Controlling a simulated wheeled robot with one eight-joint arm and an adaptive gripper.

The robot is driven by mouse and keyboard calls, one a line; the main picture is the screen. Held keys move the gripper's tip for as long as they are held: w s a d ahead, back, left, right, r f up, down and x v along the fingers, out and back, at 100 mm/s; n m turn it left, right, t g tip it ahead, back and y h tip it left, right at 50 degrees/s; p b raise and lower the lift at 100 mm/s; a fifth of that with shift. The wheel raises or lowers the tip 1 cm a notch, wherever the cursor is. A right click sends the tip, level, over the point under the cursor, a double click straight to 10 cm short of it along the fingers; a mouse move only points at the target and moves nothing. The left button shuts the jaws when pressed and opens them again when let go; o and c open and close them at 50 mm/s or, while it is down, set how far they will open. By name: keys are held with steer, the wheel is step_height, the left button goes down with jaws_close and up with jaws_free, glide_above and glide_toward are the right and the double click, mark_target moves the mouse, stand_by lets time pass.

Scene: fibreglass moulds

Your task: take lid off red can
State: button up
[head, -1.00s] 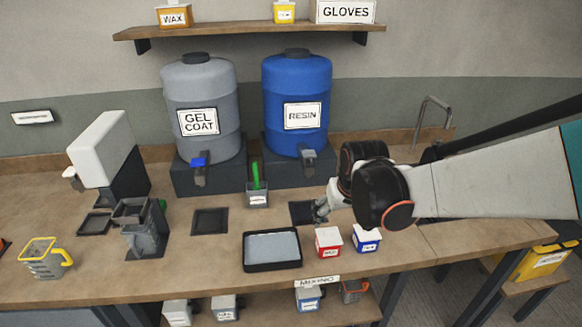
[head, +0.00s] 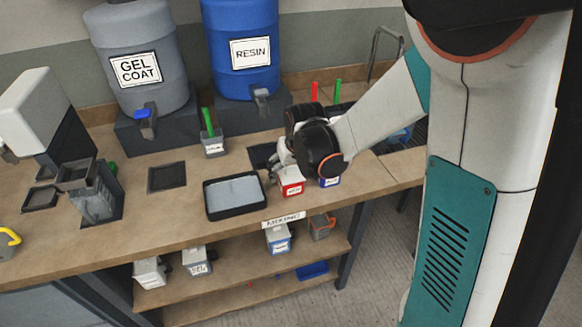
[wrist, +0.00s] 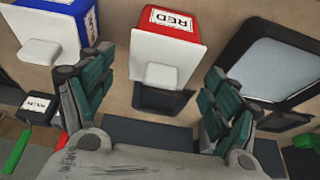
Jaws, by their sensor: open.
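The red can (head: 291,187) stands on the bench between the black tray and the blue can, partly covered by my gripper in the head view. In the wrist view the red can (wrist: 172,25) lies ahead, its label reading RED. Its white square lid (wrist: 147,48) is on top, with a pale raised knob (wrist: 162,76) toward me. My gripper (wrist: 155,82) is open and empty, with one finger on each side of the knob and apart from it. In the head view my gripper (head: 278,163) is close to the can.
The blue can (head: 329,181) with a white lid (wrist: 40,45) stands right beside the red one. The black tray (head: 236,215) is on its left. Behind are the resin drum (head: 240,85) and a holder with a green-handled tool (head: 213,146).

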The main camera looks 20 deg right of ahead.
mark_target(291, 168)
steer(key=c, duration=1.1)
steer(key=shift+r+p, duration=1.75)
steer(key=shift+r, duration=0.75)
